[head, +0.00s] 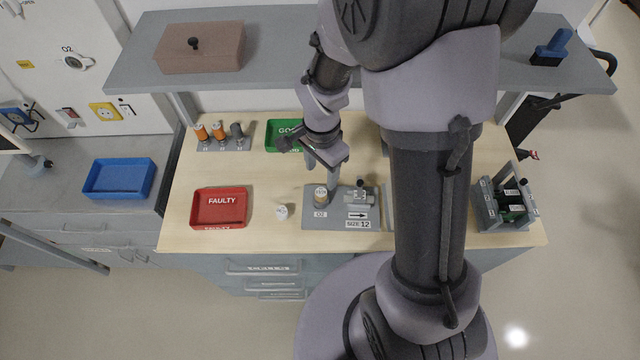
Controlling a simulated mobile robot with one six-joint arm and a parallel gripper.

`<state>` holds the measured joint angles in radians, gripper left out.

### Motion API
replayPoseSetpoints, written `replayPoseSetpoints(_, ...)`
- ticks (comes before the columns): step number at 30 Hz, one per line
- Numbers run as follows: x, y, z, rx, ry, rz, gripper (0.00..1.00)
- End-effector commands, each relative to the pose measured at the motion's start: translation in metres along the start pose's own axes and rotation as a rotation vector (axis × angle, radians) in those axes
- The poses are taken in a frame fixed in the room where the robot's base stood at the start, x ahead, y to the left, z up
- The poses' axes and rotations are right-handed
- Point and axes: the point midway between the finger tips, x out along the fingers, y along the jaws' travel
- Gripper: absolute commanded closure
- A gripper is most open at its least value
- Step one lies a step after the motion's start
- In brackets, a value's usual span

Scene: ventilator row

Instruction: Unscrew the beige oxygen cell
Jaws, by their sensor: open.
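The beige oxygen cell (320,195) stands upright in the left part of a grey fixture plate (312,222), above a label that reads O2. My gripper (323,167) is open and points down just behind and above the cell, apart from it as far as I can tell. The arm comes down from above and hides part of the bench behind the gripper. A metal fitting (358,196) sits on the same plate to the right of the cell, above a black arrow and a SIZE 12 label.
A small white piece (281,211) lies left of the plate. A red FAULTY tray (193,209) is further left. A green tray (270,140) and a rack (240,147) with orange and grey cells stand behind. A shelf (285,75) overhangs the back.

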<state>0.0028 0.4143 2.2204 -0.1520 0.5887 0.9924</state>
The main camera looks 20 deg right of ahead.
Motion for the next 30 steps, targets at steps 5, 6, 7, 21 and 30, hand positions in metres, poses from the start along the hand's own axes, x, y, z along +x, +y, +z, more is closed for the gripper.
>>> replayPoseSetpoints(5,0.053,0.001,0.001,0.0,-0.002,0.004,0.46)
replayPoseSetpoints(6,0.062,0.001,0.001,0.0,-0.002,0.003,0.46)
replayPoseSetpoints(7,0.069,0.001,0.001,0.001,-0.001,0.003,0.46)
replayPoseSetpoints(21,0.104,0.0,0.0,0.0,0.0,-0.001,0.46)
replayPoseSetpoints(30,0.104,0.0,0.0,0.0,0.0,-0.001,0.92)
